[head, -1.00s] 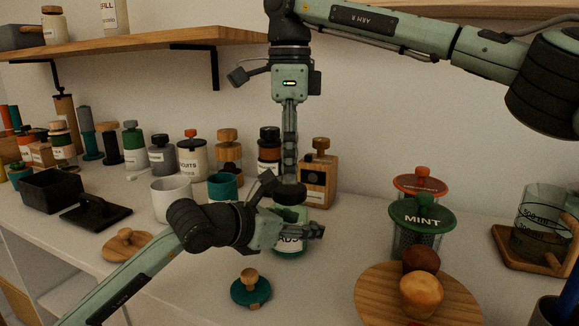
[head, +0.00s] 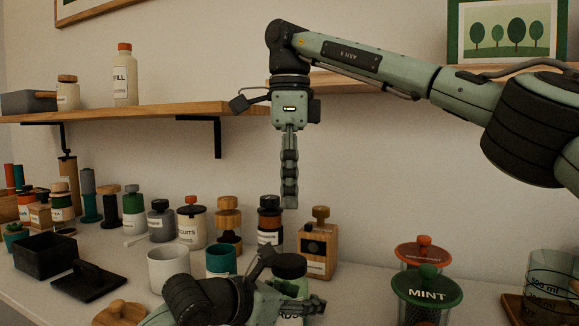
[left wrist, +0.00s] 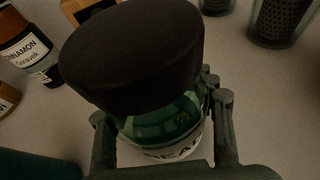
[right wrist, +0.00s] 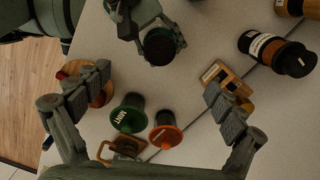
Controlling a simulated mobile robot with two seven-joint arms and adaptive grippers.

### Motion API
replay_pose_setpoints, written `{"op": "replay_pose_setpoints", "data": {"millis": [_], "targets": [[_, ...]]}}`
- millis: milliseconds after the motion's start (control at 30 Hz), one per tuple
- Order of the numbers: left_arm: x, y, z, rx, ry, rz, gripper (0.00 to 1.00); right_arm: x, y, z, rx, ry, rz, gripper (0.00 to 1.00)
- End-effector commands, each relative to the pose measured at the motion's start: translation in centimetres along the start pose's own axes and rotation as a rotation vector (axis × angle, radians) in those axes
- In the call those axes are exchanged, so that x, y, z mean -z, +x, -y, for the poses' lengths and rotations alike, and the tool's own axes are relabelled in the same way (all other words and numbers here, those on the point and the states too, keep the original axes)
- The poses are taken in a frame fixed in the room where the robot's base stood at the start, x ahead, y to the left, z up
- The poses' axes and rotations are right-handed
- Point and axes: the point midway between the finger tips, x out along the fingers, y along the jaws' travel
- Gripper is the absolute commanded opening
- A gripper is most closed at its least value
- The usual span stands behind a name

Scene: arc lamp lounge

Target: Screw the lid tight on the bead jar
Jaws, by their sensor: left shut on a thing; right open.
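The bead jar, green glass with a white label, shows its body in the left wrist view (left wrist: 165,128); in the head view my left arm partly hides it. Its dark round lid (head: 289,262) sits on top of the jar and fills much of the left wrist view (left wrist: 135,50). It also shows from above in the right wrist view (right wrist: 160,46). How tight the lid is cannot be told. My left gripper (head: 296,304) is shut around the jar's body, below the lid. My right gripper (head: 289,205) points down above the lid, open and empty, with a clear gap between.
A mint canister (head: 426,292) and a red-lidded canister (head: 421,253) stand to the right. A wooden box with a knob (head: 319,245) and a dark-capped cinnamon bottle (head: 269,222) stand close behind the jar. A teal cup (head: 221,260) and white cup (head: 168,268) are left. A shelf (head: 130,112) hangs above.

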Motion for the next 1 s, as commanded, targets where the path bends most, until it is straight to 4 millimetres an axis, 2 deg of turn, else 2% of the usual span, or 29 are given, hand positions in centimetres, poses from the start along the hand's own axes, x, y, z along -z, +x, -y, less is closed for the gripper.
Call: {"op": "replay_pose_setpoints", "data": {"millis": [100, 300, 667, 700, 933, 1000], "targets": [[-0.1, 0.0, 0.0, 0.000, 0.001, 0.003, 0.00, -0.1, -2.4, -0.1, 0.001, 0.001, -0.001, 0.95], [-0.1, 0.0, 0.0, 0.000, 0.001, 0.003, 0.00, 0.0, -4.5, 0.0, 0.000, 0.001, -0.002, 0.95], [-0.1, 0.0, 0.0, 0.000, 0.001, 0.003, 0.00, 0.0, -4.9, 0.0, -0.001, -0.001, -0.001, 0.95], [-0.1, 0.0, 0.0, 0.000, 0.001, 0.003, 0.51, 0.0, -4.9, 0.0, -0.001, -0.001, 0.000, 0.95], [-0.1, 0.0, 0.0, 0.000, 0.000, 0.002, 0.79, 0.0, -4.9, 0.0, -0.001, -0.001, 0.000, 0.95], [-0.1, 0.0, 0.0, 0.000, 0.000, 0.001, 0.79, 0.0, -4.9, 0.0, -0.001, -0.001, 0.000, 0.95]]}}
